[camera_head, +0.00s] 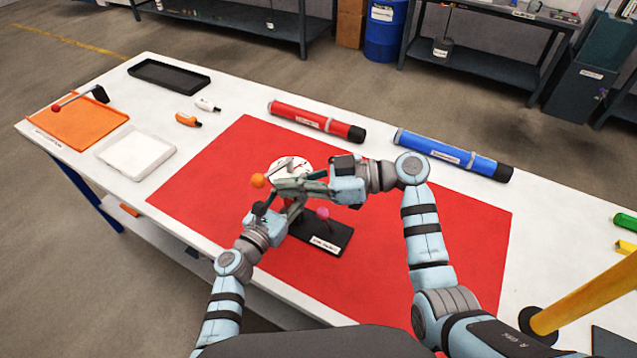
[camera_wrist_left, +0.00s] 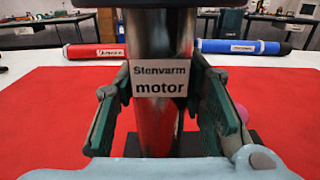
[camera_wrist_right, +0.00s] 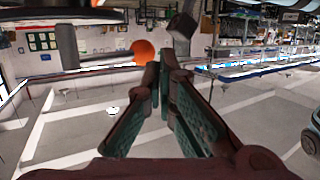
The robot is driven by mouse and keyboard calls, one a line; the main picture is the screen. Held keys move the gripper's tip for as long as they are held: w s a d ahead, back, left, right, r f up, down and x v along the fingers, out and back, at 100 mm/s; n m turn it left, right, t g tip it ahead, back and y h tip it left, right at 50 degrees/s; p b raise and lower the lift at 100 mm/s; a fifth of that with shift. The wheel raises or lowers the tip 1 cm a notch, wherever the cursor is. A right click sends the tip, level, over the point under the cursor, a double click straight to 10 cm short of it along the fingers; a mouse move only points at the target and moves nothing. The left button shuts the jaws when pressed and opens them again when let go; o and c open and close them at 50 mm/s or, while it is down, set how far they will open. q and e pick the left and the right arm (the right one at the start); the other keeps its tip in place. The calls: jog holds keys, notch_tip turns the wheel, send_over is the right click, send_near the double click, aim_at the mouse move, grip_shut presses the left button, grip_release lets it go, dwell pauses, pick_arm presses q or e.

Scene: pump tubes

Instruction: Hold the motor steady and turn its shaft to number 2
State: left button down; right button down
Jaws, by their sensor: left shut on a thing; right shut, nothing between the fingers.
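The motor's metal cylinder (camera_wrist_left: 150,60) stands upright in the left wrist view with a "Stenvarm motor" label. My left gripper (camera_head: 291,207) has its fingers on both sides of the cylinder and is shut on it. The motor's white dial (camera_head: 289,165) with red marks shows at the top in the head view; its numbers are too small to read. An orange ball (camera_head: 258,181) sits at the dial's near left; it also shows in the right wrist view (camera_wrist_right: 143,49). My right gripper (camera_head: 277,187) is shut and empty, close beside the orange ball. The arms hide much of the motor.
A black base (camera_head: 333,240) with a label and a pink ball (camera_head: 323,213) are beside the motor on the red mat (camera_head: 440,250). A red tube (camera_head: 315,121) and a blue tube (camera_head: 453,155) lie behind. Trays stand at the left.

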pick_arm(q)
jog(key=c, duration=0.9)
grip_release()
jog(key=shift+c, duration=0.2)
pick_arm(e)
jog(key=s+v, duration=0.2)
jog(key=v, duration=0.9)
jog(key=shift+s+a, duration=0.1)
jog(key=shift+a, duration=0.05)
